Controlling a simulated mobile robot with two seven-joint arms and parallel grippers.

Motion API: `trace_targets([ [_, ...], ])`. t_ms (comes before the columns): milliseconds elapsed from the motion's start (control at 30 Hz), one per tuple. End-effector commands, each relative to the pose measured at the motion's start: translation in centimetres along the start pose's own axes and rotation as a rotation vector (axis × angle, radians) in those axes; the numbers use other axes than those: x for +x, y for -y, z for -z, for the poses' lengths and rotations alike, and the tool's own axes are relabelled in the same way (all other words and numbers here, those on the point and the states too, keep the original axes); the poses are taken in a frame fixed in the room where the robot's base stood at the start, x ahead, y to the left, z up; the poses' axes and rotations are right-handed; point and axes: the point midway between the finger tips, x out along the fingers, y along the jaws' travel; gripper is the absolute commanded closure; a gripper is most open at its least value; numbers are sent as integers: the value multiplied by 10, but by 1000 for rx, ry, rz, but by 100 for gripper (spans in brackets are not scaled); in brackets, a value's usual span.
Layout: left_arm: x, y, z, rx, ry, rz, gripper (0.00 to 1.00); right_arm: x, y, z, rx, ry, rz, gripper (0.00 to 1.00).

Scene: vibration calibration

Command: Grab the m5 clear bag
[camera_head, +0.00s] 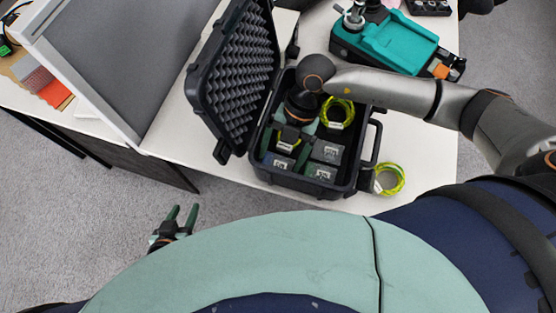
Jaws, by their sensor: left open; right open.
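The open black case (262,172) stands on the white table and holds several small dark grey packets with pale labels. One packet (328,151) lies at the middle right, another (320,172) at the front right. The labels are too small to read, so I cannot tell which is the m5 clear bag. My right gripper (286,156) reaches down into the left part of the case, its green fingers open around or above a small item with a pale label and a yellow-green edge. Contact cannot be told. My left gripper (181,217) is open and empty, low in front of the table.
A yellow-green coil (339,113) lies in the case at the back right; another (390,180) lies on the table, right of the case. The foam-lined lid (236,80) stands open at left. A teal device (395,42) sits behind. A grey panel (130,50) stands left.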

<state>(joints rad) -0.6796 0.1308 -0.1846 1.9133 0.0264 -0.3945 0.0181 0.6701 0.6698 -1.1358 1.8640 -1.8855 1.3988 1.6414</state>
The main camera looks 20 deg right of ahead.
Motion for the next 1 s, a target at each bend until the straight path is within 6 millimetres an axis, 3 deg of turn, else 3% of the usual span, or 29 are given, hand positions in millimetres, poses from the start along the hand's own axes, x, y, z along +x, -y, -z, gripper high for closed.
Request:
trace_targets([
  [133,1,0,-1,0,0,0,50,5,0,1,-2,-5,-2,6],
  [200,1,0,-1,0,0,0,50,6,0,1,-3,-5,-2,17],
  [633,1,0,-1,0,-1,0,50,8,1,2,-3,-8,0,65],
  [967,1,0,0,0,-2,0,50,1,-1,5,-5,-8,-3,67],
  [1000,0,0,0,0,-2,0,50,-4,-2,7,-6,-8,-4,76],
])
